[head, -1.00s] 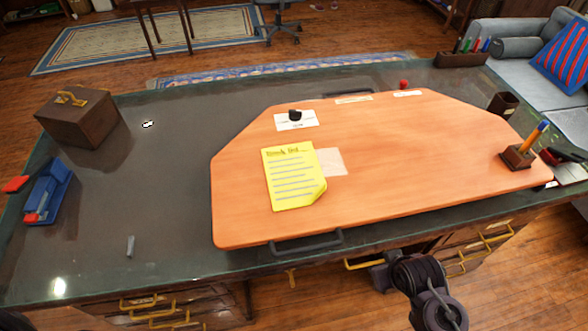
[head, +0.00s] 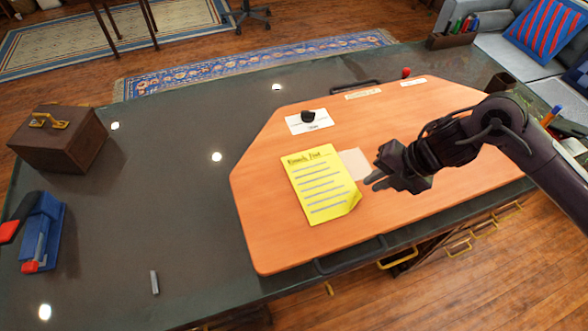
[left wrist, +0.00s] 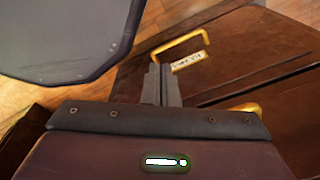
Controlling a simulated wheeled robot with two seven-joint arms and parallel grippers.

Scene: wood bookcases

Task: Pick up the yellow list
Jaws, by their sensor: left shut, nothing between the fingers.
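The yellow list (head: 320,186) lies flat on the orange wooden board on the desk in the head view, its lower right corner curled up. My right gripper (head: 371,180) comes in from the right and hangs over the board, just right of the list and apart from it in the picture. Its fingers look close together, but how far they are parted is unclear. My left gripper (left wrist: 163,85) is shut and empty in the left wrist view, in front of wooden drawers; it is outside the head view.
The orange board (head: 262,225) has a dark handle (head: 350,255) at its front edge. A white card with a black object (head: 308,118) lies behind the list. A brown box (head: 58,140) and a blue stapler-like object (head: 42,232) stand left. The dark desktop (head: 180,190) between is mostly clear.

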